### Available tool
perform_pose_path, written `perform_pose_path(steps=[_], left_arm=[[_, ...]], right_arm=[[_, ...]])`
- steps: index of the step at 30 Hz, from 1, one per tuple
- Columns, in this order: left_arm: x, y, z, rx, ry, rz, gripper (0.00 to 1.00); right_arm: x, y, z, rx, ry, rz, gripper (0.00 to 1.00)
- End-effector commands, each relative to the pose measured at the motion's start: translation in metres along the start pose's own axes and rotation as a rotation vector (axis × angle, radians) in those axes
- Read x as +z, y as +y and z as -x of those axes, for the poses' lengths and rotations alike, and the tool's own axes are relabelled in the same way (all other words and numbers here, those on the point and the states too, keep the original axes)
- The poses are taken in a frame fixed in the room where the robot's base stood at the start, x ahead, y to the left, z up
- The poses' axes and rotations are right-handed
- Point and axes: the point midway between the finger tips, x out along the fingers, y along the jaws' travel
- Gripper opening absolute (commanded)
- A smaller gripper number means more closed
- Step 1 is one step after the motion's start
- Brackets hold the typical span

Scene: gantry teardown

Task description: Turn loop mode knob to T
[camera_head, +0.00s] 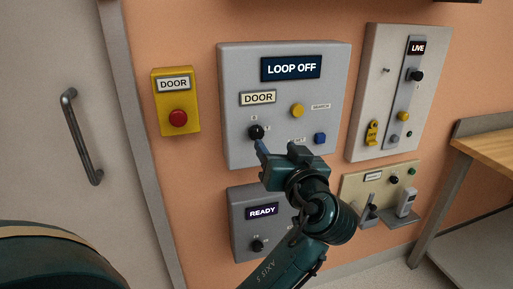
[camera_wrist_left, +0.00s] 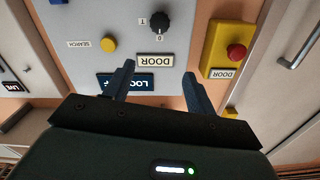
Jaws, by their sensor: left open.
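The loop mode knob (camera_head: 256,132) is a small black knob on the grey wall panel (camera_head: 235,75), below a DOOR label. The display (camera_head: 291,68) above reads LOOP OFF. In the left wrist view the panel is upside down and the knob (camera_wrist_left: 160,22) has a 0 mark and a T mark beside it; I cannot clearly tell its pointer direction. My left gripper (camera_head: 261,147) is in front of the panel, just below the knob in the head view. In the wrist view its fingers (camera_wrist_left: 159,72) are spread and empty, with the knob beyond their tips.
A yellow SEARCH button (camera_head: 297,110) and a blue button (camera_head: 319,138) share the panel. A yellow box with a red button (camera_head: 178,118) is left. A READY panel (camera_head: 240,215) is below, partly hidden by my arm. A LIVE panel (camera_head: 375,65) and wooden table (camera_head: 490,142) are right.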

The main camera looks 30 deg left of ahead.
Motion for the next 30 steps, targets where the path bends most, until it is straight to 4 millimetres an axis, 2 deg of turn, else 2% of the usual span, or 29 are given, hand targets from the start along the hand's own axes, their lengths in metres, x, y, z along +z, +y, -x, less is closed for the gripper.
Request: perform_pose_path(steps=[1, 5, 14, 17, 25, 30], left_arm=[[0.016, 0.004, 0.000, 0.001, 0.001, 0.001, 0.56], [0.031, 0.007, 0.000, 0.002, 0.000, -0.001, 0.56], [0.032, 0.008, -0.007, 0.002, 0.001, -0.005, 0.56], [0.032, 0.007, -0.020, 0.000, 0.002, -0.008, 0.56], [0.031, 0.007, -0.076, -0.001, 0.002, -0.009, 0.56], [0.032, 0.007, -0.107, 0.001, 0.001, -0.007, 0.56]], right_arm=[[0.011, 0.001, -0.004, -0.004, 0.008, -0.011, 0.36], [0.019, 0.000, -0.005, -0.012, 0.020, -0.031, 0.36], [0.009, -0.002, -0.002, -0.019, 0.045, -0.046, 0.36], [0.008, -0.002, -0.001, -0.018, 0.041, -0.047, 0.36], [0.015, -0.002, -0.004, -0.020, 0.004, -0.050, 0.36], [0.009, -0.002, -0.007, -0.021, 0.010, -0.046, 0.36]])
